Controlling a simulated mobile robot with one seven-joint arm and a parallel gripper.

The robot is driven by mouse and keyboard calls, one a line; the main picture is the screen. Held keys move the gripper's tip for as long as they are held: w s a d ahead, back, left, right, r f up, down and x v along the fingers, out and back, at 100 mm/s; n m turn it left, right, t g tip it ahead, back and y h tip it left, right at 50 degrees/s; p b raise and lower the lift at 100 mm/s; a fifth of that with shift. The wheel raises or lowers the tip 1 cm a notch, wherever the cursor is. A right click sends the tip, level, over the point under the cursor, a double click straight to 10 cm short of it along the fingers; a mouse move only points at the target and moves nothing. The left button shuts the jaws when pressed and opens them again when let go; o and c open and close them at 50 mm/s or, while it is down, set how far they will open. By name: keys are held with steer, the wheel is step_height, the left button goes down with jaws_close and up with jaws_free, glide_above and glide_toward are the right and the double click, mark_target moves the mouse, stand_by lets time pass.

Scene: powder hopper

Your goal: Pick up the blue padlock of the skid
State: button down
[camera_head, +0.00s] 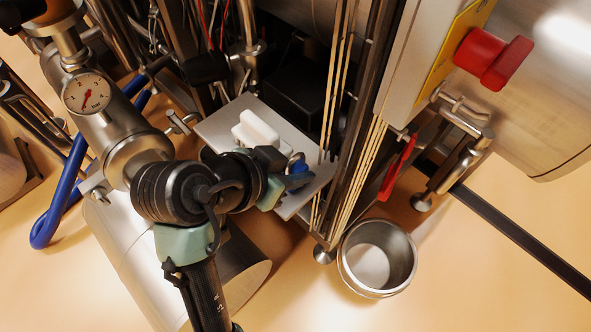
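The blue padlock (299,177) shows as a small blue body with a metal shackle above it, near the right part of a flat grey plate (287,210) on the skid. My gripper (284,178) comes in from the left, with its tip right beside the padlock. My wrist and gripper cover part of the plate and perhaps part of the padlock. I cannot tell whether the fingers touch the padlock or how wide they are apart.
A white block (256,132) lies on the plate behind my gripper. Steel posts and cables stand just right of the padlock. A red handle (398,168), a red rotary switch (493,58) and a steel pot (377,258) are further right.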

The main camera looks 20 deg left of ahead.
stand_by(0.3)
step_height(320, 180, up, 10)
steer(key=p, duration=0.4)
steer(key=shift+p, duration=0.4)
stand_by(0.4)
